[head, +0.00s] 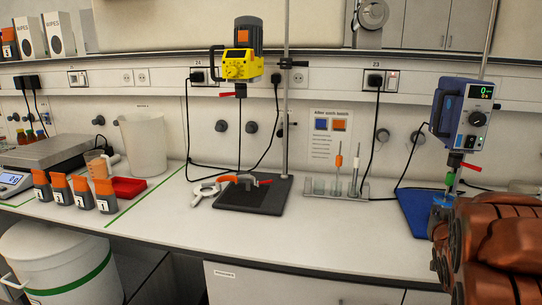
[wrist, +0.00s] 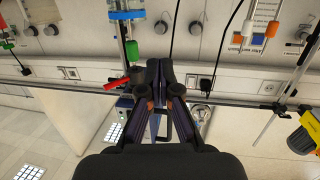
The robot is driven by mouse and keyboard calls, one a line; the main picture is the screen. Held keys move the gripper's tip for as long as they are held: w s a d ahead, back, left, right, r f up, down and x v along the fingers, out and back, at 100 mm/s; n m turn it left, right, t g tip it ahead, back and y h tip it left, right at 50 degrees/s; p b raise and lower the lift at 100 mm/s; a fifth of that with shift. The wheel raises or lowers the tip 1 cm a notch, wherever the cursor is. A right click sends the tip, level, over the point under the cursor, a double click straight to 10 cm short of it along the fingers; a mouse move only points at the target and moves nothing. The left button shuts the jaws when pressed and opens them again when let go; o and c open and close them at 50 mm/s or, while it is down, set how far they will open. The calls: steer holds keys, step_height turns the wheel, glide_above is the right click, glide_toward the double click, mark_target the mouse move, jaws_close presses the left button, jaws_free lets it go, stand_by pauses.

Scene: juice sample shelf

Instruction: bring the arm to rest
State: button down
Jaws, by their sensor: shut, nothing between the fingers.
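My gripper (wrist: 158,72) is shut and empty, its two dark fingers together in the middle of the wrist view. That view appears upside down and shows the wall and fittings behind the bench. In the head view my orange-brown arm (head: 500,250) is folded at the lower right, in front of the bench edge. My gripper itself cannot be made out there.
Near my arm stands a blue stirrer (head: 463,115) over a blue base (head: 412,212). A yellow stirrer (head: 242,64) hangs over a black stand base (head: 265,197). Numbered orange-topped packs (head: 82,192), a red tray (head: 128,187) and a scale (head: 50,152) occupy the left.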

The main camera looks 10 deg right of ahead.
steer(key=s+a+f+n+g+y+p, duration=0.1)
steer(key=s+a+f+g+y+p, duration=0.2)
steer(key=s+a, duration=0.55)
steer(key=s+a+f+n+g+y+p, duration=0.15)
steer(key=s+a+f+g, duration=0.35)
steer(key=a, duration=0.7)
steer(key=s+a+r+n+g+y+p, duration=0.1)
steer(key=s+a+g, duration=0.3)
steer(key=s, duration=0.7)
steer(key=s+a+r+n+g+y+p, duration=0.1)
steer(key=s+a+g, duration=0.3)
steer(key=s+a, duration=0.4)
steer(key=s+r+n+y, duration=0.1)
steer(key=s, duration=0.3)
steer(key=shift+a, duration=0.25)
steer(key=shift+s, duration=0.1)
